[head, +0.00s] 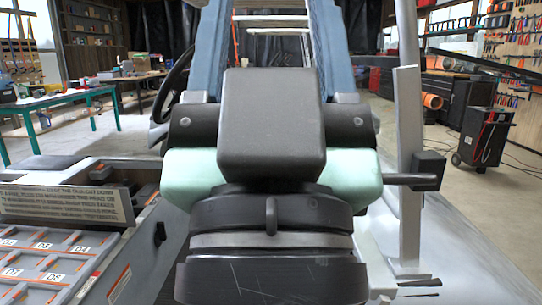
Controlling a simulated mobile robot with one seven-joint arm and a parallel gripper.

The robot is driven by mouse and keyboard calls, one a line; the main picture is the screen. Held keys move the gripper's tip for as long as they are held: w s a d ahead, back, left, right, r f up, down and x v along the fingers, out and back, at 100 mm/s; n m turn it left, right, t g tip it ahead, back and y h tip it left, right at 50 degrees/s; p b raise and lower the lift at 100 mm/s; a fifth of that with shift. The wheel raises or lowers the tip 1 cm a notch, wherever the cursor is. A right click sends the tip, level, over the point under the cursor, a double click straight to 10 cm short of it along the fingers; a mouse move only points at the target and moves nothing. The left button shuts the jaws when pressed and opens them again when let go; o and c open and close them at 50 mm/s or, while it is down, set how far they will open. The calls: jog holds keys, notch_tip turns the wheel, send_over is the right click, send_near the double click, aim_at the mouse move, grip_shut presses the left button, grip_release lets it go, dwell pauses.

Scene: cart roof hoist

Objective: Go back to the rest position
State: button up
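My gripper is not visible in the head view, so its fingers and anything in them cannot be seen. A large dark block with mint-green sides and black rounded parts below fills the middle of the view. It hides much of what lies straight ahead. I cannot tell whether it is part of my arm. Behind it two blue uprights (205,55) rise to the top edge. A black steering wheel (172,82) shows to the left of the block.
A grey tray (35,262) with labelled compartments and a sign panel (65,203) are at the left. A grey post (409,160) stands close at the right. A green-legged table (60,98) is farther left, a black wheeled cabinet (483,137) farther right. Floor between post and cabinet is open.

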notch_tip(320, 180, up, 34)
jog(key=p, duration=3.1)
jog(key=shift+p, duration=0.35)
